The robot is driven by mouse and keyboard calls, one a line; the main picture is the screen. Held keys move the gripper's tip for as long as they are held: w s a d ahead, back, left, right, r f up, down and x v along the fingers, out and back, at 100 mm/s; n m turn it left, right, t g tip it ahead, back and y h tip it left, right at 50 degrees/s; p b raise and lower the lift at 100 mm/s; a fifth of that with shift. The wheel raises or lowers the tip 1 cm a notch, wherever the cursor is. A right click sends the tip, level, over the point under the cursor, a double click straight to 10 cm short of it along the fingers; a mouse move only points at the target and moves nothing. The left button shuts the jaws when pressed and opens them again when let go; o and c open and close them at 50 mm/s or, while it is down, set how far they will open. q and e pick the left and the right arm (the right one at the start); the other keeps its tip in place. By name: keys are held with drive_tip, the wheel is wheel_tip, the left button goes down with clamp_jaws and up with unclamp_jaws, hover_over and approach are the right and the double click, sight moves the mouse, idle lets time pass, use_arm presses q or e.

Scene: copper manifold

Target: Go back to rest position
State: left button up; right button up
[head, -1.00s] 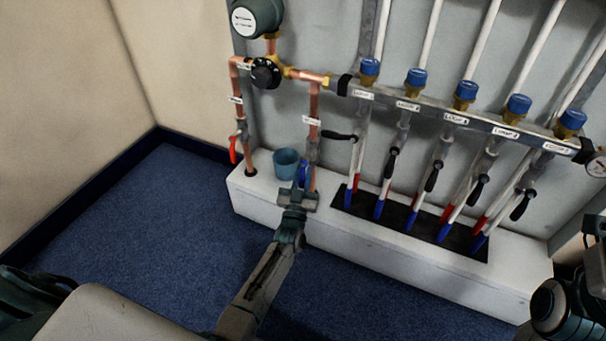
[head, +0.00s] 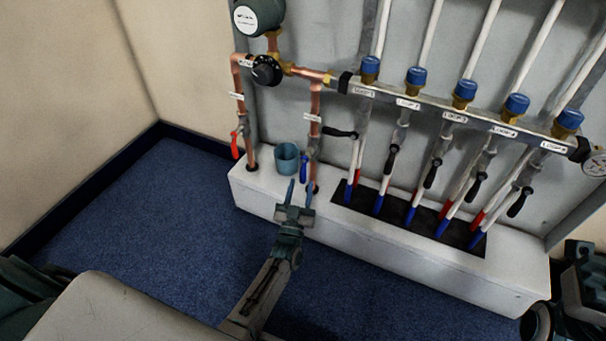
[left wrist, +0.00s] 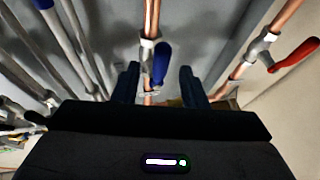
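My left gripper (head: 298,196) is in front of the white ledge, with its two fingers apart and nothing between them. In the head view the blue handle (head: 304,168) hangs down beside the copper pipe, a little beyond the fingertips. My right arm (head: 545,322) shows only in part at the lower right corner; its fingers cannot be made out.
The copper manifold has a red handle (head: 235,145), a black dial (head: 266,70) and several black lever handles on the loop pipes. A teal cup (head: 287,158) stands on the white ledge (head: 375,242). Blue carpet (head: 150,235) is open at the left.

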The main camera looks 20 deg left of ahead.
use_arm(q)
drive_tip(key=shift+v, duration=0.85)
